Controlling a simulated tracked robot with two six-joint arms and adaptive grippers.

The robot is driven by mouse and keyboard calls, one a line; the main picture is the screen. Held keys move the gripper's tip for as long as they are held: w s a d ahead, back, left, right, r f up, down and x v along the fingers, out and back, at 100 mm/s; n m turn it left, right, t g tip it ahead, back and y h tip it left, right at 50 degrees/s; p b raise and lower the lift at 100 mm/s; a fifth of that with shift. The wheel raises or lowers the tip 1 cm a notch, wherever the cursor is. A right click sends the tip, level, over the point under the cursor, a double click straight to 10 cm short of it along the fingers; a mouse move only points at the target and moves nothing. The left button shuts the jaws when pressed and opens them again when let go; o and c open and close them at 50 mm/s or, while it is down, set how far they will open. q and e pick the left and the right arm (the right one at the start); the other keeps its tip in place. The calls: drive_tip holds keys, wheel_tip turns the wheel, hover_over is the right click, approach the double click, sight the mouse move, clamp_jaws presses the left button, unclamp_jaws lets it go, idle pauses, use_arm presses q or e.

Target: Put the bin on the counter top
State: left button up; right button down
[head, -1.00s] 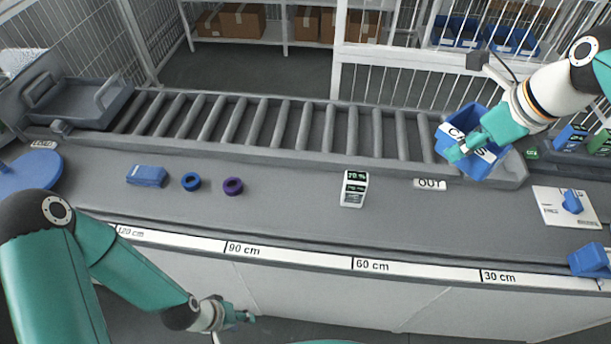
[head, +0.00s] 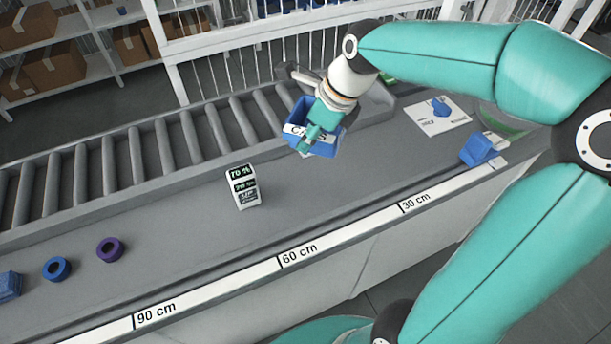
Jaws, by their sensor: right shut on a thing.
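The blue bin (head: 324,146) with a white label strip is in the middle of the head view. My right gripper (head: 311,137) is shut on its near wall, and the gripper hides part of the label. The bin appears near the front edge of the roller conveyor, over the back part of the grey counter top (head: 185,235). I cannot tell whether its base touches the surface. My left gripper is out of view.
A purple ring (head: 110,249) and a blue ring (head: 57,268) lie farther left. A blue block (head: 479,149) and a white card (head: 437,116) lie at right. Counter between bottle and blue block is clear.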

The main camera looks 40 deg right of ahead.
sight(333, 149)
wheel_tip(333, 149, down, 13)
drive_tip(key=shift+r+b, duration=0.1)
drive_tip(key=shift+b, duration=0.35)
drive_tip(key=shift+s, duration=0.1)
drive_tip(key=c, duration=0.9)
unclamp_jaws()
drive_tip(key=shift+c, duration=0.2)
drive_tip(key=shift+r, duration=0.1)
drive_tip(key=v, duration=1.2)
drive_tip(key=shift+p, duration=0.35)
drive_tip(key=shift+s, duration=0.1)
